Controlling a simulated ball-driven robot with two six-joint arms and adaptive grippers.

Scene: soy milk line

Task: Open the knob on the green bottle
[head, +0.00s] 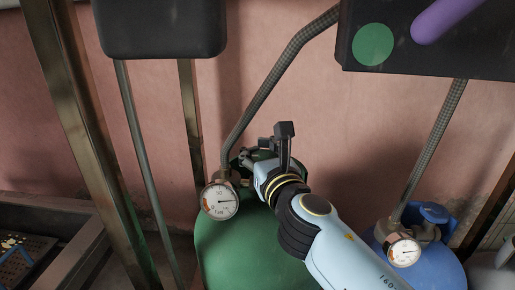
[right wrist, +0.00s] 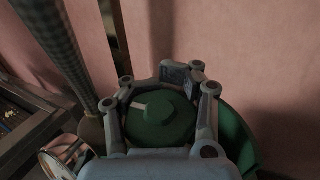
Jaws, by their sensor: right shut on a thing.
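The green bottle (head: 240,245) stands upright against the pink wall, with a pressure gauge (head: 219,201) at its upper left. My right arm reaches in from the lower right, and my right gripper (head: 253,155) is at the bottle's top. In the right wrist view the green knob (right wrist: 158,122) lies between the fingers of my right gripper (right wrist: 160,85), which is shut on it. In the head view the gripper and wrist mostly hide the knob. My left gripper is in neither view.
A blue bottle (head: 435,268) with its own gauge (head: 404,252) and blue knob (head: 434,213) stands at the right. A braided hose (head: 275,80) rises from the green bottle's gauge fitting. Metal posts (head: 85,130) stand at the left, and dark boxes (head: 160,28) hang above.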

